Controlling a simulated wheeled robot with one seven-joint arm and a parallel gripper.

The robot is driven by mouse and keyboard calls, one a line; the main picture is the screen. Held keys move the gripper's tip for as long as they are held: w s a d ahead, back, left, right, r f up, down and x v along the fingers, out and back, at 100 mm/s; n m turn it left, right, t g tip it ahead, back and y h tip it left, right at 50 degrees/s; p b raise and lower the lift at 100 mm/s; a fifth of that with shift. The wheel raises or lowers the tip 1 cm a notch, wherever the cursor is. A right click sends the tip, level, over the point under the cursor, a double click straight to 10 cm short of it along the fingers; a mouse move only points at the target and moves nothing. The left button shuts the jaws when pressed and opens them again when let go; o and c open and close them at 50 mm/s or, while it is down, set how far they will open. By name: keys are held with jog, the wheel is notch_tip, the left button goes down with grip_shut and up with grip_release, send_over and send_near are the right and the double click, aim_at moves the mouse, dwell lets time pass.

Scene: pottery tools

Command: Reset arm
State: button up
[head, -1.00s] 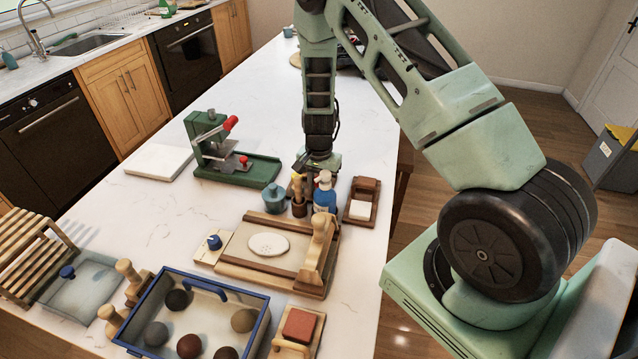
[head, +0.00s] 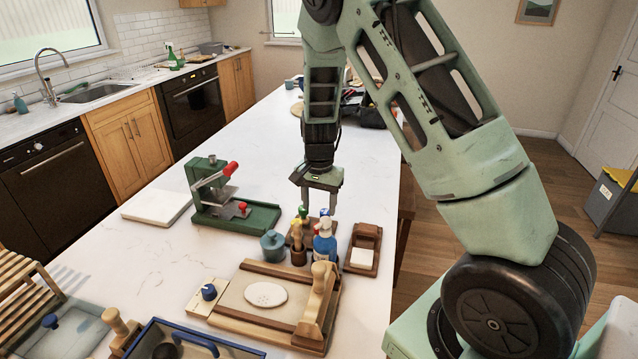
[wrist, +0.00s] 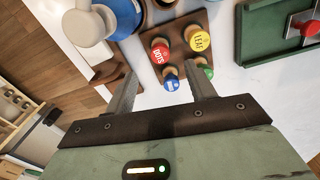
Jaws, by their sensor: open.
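My gripper (head: 321,207) hangs in the head view above the small wooden stand of tools (head: 297,236), with its fingers pointing down. I cannot tell the exact gap between the fingers and the stamps.
A blue and white bottle (head: 324,245) and a teal jar (head: 273,246) stand close by. A green press with a red handle (head: 225,195) is at left. A wooden board with a white clay disc (head: 266,294) lies in front. Bare counter (head: 262,130) extends behind.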

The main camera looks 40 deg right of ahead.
notch_tip(320, 180, up, 8)
jog(key=b, duration=0.1)
